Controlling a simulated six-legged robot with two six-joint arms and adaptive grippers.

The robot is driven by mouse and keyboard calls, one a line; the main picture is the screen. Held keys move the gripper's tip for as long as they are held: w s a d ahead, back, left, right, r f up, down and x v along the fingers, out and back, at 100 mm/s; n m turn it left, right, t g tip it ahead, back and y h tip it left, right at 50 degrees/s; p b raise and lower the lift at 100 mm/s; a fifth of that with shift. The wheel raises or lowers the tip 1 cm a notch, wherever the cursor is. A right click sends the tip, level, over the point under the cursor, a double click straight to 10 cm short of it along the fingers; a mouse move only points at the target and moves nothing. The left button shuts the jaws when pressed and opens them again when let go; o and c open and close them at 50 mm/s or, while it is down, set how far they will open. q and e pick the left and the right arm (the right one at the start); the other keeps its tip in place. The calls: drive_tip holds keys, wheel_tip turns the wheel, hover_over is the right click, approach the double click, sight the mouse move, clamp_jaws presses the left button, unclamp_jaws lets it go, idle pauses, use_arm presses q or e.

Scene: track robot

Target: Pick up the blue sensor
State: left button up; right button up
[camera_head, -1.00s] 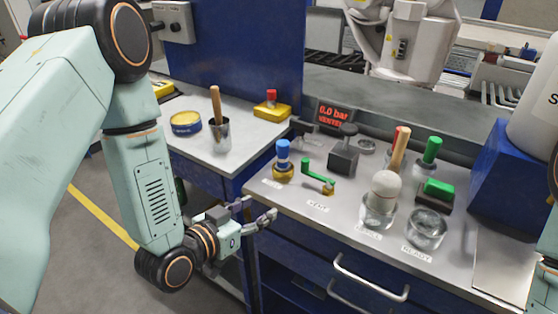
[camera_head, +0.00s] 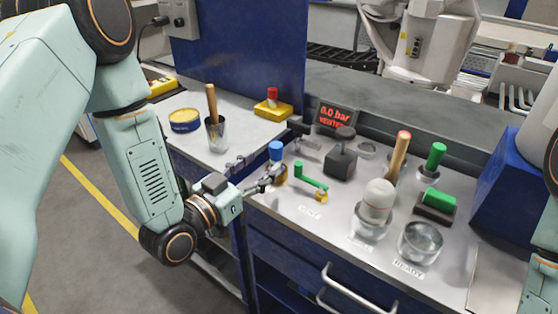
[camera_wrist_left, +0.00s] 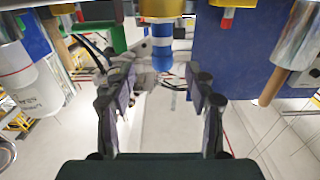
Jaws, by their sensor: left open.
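The blue sensor (camera_head: 276,150) stands upright in a brass fitting near the left front edge of the grey bench (camera_head: 300,222). My left gripper (camera_head: 260,167) is open and empty, close beside the sensor on its left, with one fingertip partly in front of the brass fitting. In the left wrist view the picture is upside down; the sensor (camera_wrist_left: 162,46) hangs from the top, between and just beyond the open fingers (camera_wrist_left: 160,72). I cannot tell whether a finger touches it. My right gripper is out of view.
A green-handled valve (camera_head: 312,178) stands just right of the sensor. A black-knobbed block (camera_head: 341,160), a white-domed piece in a glass (camera_head: 378,200) and an empty glass dish (camera_head: 420,242) stand farther right. A brush cup (camera_head: 216,135) stands on the left bench.

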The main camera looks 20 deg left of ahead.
sight(274, 156)
use_arm(q)
drive_tip(key=shift+w+f, duration=0.1)
drive_tip(key=shift+w, duration=0.6)
drive_tip(key=x, duration=0.4)
drive_tip(key=shift+w+d+f+b, duration=0.15)
drive_tip(key=shift+w+d+b, duration=0.1)
drive_tip(key=shift+d+b, duration=0.1)
drive_tip(key=shift+w+a, duration=0.1)
drive_tip(key=shift+w, duration=0.35)
drive_tip(key=shift+c, duration=1.2)
drive_tip(key=c, duration=0.5)
clamp_jaws()
